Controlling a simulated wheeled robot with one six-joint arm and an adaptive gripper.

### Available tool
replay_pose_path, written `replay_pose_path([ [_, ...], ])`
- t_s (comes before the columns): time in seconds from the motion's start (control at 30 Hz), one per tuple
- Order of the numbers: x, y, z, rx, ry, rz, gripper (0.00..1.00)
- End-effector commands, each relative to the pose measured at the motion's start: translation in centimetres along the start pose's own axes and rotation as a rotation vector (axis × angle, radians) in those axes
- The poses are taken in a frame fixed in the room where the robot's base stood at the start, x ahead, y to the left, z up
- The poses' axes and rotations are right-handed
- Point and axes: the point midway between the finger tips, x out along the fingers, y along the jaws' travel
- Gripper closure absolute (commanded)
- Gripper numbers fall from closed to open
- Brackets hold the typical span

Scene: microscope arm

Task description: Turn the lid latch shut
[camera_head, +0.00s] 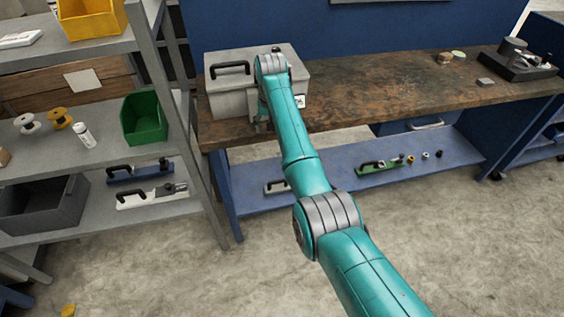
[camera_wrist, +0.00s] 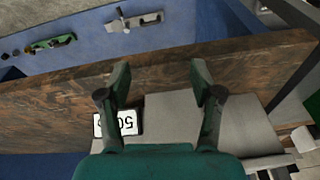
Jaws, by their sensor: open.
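A grey box (camera_head: 228,98) with a lid and a black handle (camera_head: 230,69) stands at the left end of the workbench. My arm covers its right part in the head view. In the wrist view the grey box (camera_wrist: 172,130) lies behind my fingers, with a white number label (camera_wrist: 122,122) on it. My gripper (camera_wrist: 160,76) is open, with nothing between its fingers, over the box's front and the bench edge. In the head view my gripper is mostly hidden by my arm. I cannot make out the lid latch in either view.
A blue lower shelf (camera_head: 340,173) holds small tools. A grey shelving rack (camera_head: 105,147) with a green bin (camera_head: 145,118) stands close on the left.

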Motion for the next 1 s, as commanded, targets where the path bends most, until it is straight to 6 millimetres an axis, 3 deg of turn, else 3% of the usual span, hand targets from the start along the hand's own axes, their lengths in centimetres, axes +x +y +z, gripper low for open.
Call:
replay_pose_path([
  [0.6, 9.4, 2.9, 4.1, 0.011, 0.094, -0.01, 0.35],
  [1.0, 12.3, 3.9, 5.8, 0.014, 0.133, -0.013, 0.35],
])
